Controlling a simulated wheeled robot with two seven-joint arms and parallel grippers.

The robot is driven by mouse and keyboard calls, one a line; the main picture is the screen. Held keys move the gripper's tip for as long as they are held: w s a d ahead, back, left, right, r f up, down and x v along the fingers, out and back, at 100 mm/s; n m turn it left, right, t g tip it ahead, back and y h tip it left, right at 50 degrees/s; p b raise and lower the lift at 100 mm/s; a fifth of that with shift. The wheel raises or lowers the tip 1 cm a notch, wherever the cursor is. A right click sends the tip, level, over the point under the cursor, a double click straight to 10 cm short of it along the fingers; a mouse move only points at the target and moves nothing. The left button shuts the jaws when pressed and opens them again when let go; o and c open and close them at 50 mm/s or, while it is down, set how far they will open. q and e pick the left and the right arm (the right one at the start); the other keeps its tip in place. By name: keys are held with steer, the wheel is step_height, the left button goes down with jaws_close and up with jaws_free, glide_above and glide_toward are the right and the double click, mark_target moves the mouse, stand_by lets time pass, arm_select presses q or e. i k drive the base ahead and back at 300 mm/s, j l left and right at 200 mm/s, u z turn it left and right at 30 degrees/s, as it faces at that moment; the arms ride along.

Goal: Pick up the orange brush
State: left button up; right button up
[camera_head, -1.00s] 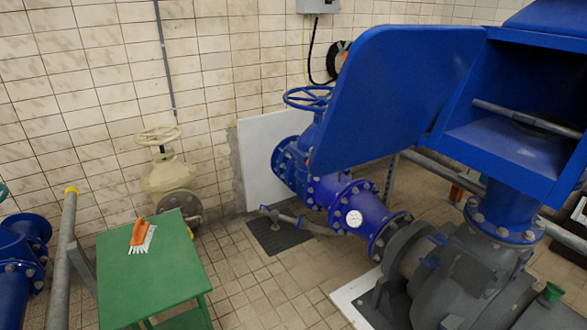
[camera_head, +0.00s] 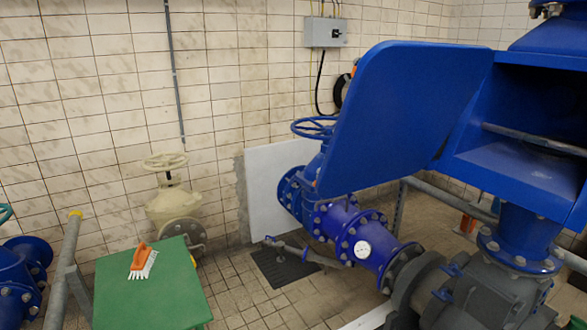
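The orange brush (camera_head: 141,257) with pale bristles lies on the green table (camera_head: 155,295) at the lower left of the head view. Neither of my grippers shows in the view.
A grey pipe post (camera_head: 66,265) with a yellow cap stands left of the table, next to blue pipework (camera_head: 22,275). A cream valve (camera_head: 172,208) stands behind the table. Large blue pump pipes and a blue panel (camera_head: 405,115) fill the right. Tiled floor (camera_head: 290,310) lies between.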

mark_target(141, 267)
steer(key=u, duration=0.95)
steer(key=i+l, duration=0.05)
